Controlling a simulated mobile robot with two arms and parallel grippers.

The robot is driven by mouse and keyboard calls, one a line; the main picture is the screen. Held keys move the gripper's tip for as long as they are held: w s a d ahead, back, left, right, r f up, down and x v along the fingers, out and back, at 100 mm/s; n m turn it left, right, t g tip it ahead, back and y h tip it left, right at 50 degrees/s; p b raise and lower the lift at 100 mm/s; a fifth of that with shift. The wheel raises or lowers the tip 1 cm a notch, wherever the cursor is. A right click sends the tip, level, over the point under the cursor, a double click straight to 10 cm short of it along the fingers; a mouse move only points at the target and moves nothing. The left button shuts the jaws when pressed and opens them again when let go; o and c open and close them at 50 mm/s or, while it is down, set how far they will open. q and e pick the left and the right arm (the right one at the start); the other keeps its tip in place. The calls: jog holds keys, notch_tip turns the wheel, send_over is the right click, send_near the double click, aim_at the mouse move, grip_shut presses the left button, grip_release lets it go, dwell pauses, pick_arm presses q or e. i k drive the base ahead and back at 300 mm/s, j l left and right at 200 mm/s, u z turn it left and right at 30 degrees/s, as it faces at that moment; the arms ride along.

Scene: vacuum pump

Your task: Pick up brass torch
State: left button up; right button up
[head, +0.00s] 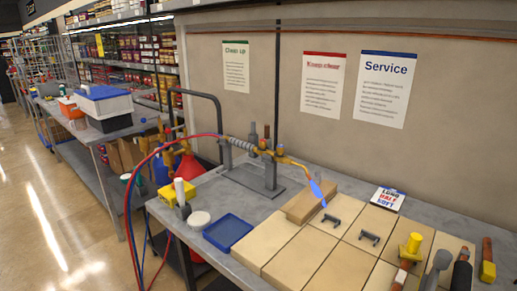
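The brass torch (287,160) rests on a grey metal stand (271,170) on the workbench, roughly in the middle of the head view. It has a ribbed grey handle (241,145) at its left and a thin tip bent down to the right. A blue flame (317,188) shows at the tip, above a tan brick. A red hose (150,158) and a blue hose run from its rear end, loop left and hang over the bench's left edge. Neither of my grippers is in view. Nothing is seen holding the torch.
Pale bricks (285,248) with small dark brackets cover the bench front. A blue tray (228,231), white lid (199,219) and yellow block (177,192) lie left. Several tools (437,265) lie right. A bent grey pipe (219,112) rises behind. The aisle floor (65,215) is clear.

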aim_at(283, 159)
jog(key=i+j+z, duration=0.5)
jog(key=j, duration=0.2)
jog(key=j+z, duration=0.25)
jog(key=i+j+z, duration=0.25)
jog(key=j, duration=0.3)
jog(key=k, duration=0.1)
